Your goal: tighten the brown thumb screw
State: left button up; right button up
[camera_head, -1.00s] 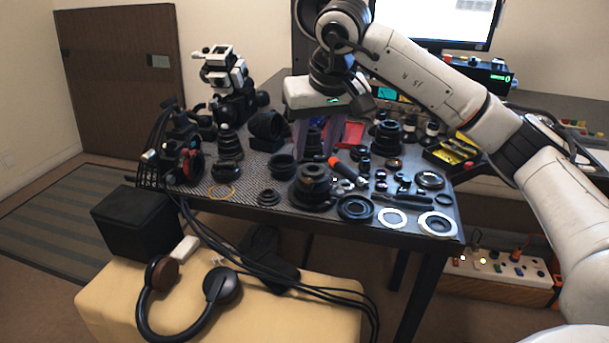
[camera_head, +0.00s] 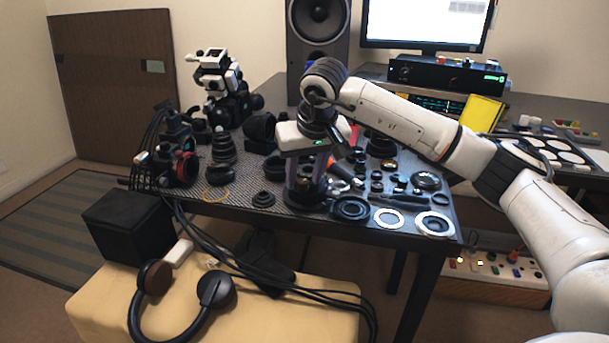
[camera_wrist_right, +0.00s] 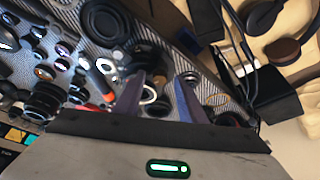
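My right gripper (camera_head: 305,200) points down over a black lens barrel (camera_head: 305,194) near the front of the workbench. Its two purple fingers are apart, on either side of the barrel's upper part in the head view. The right wrist view shows the fingers (camera_wrist_right: 162,82) open, with a dark round part and a pale ring (camera_wrist_right: 148,95) between them. I cannot tell whether the fingers touch it. I cannot make out the brown thumb screw for certain; the gripper hides much of the barrel. My left gripper is out of view.
Black and white rings (camera_head: 388,219), small lens parts and an orange-ended tool (camera_wrist_right: 106,66) lie close by. A stack of dark rings (camera_head: 224,150) stands at the left. Cables (camera_head: 215,236) hang over the front edge. Behind are a speaker (camera_head: 318,30) and a monitor (camera_head: 425,22).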

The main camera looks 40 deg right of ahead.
grip_shut()
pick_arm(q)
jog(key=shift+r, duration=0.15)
